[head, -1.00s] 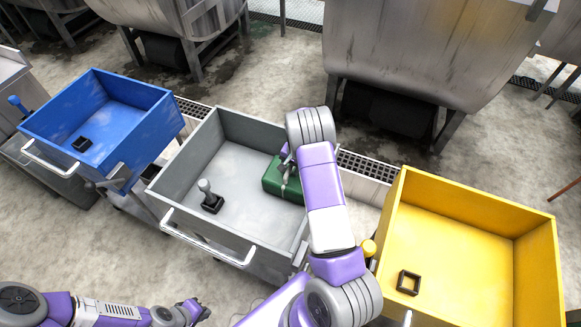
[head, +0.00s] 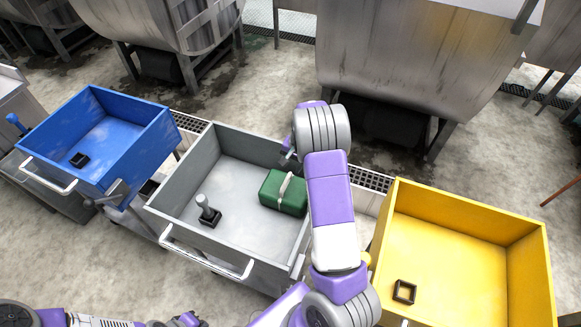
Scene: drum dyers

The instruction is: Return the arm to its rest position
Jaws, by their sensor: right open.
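My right arm reaches over the grey cart (head: 180,158) from the bottom of the head view. My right gripper (head: 288,157) shows only in part beside the wrist, above the cart's far wall. It is open and apart from the green case (head: 270,188). The green case with a pale handle (head: 286,184) lies on the grey cart's floor at the right, partly near my forearm. My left gripper (head: 188,320) shows at the bottom edge, cut off, and its jaws cannot be made out.
A dark square holder with a grey-knobbed peg (head: 207,212) stands in the grey cart. A blue cart (head: 135,140) is at left, with a dark holder (head: 80,160). A yellow cart (head: 470,205) at right has an empty dark frame (head: 404,291). Steel drums (head: 410,60) stand behind.

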